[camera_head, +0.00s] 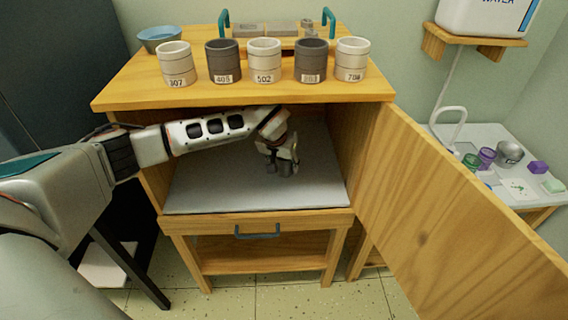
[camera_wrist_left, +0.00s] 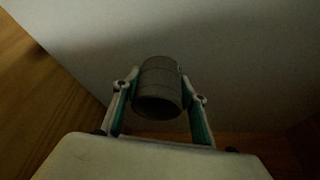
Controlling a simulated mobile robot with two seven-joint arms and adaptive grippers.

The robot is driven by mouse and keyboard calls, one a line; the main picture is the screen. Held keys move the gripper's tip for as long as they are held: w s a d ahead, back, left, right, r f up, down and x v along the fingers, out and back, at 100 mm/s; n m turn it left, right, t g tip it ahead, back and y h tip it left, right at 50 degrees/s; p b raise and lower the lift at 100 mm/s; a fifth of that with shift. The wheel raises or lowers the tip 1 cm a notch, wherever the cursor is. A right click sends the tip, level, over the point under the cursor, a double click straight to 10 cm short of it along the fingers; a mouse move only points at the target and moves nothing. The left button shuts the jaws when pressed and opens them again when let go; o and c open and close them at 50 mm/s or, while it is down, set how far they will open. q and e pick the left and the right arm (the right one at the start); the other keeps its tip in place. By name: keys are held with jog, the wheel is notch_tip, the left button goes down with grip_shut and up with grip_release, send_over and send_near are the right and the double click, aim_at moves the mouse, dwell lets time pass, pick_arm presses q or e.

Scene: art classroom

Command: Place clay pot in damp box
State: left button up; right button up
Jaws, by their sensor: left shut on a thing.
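My left gripper (camera_head: 283,167) reaches into the open wooden damp box (camera_head: 360,140), above its pale grey floor board (camera_head: 220,188). In the left wrist view, my left gripper (camera_wrist_left: 158,105) is shut on a dark grey clay pot (camera_wrist_left: 160,78), with a finger on each side of it. The pot's round end faces the camera. In the head view the pot is mostly hidden by the gripper. I cannot tell whether the pot touches the board. My right gripper is not in view.
The box door (camera_head: 450,210) stands open to the right. Several labelled pots, such as the one marked 502 (camera_head: 264,62), line the top, with a blue bowl (camera_head: 160,36) and a tray with teal handles (camera_head: 275,32) behind. A sink counter (camera_head: 490,150) is at the right.

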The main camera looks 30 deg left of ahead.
pick_arm(q)
jog(key=o, duration=1.4)
jog(key=shift+o, duration=0.3)
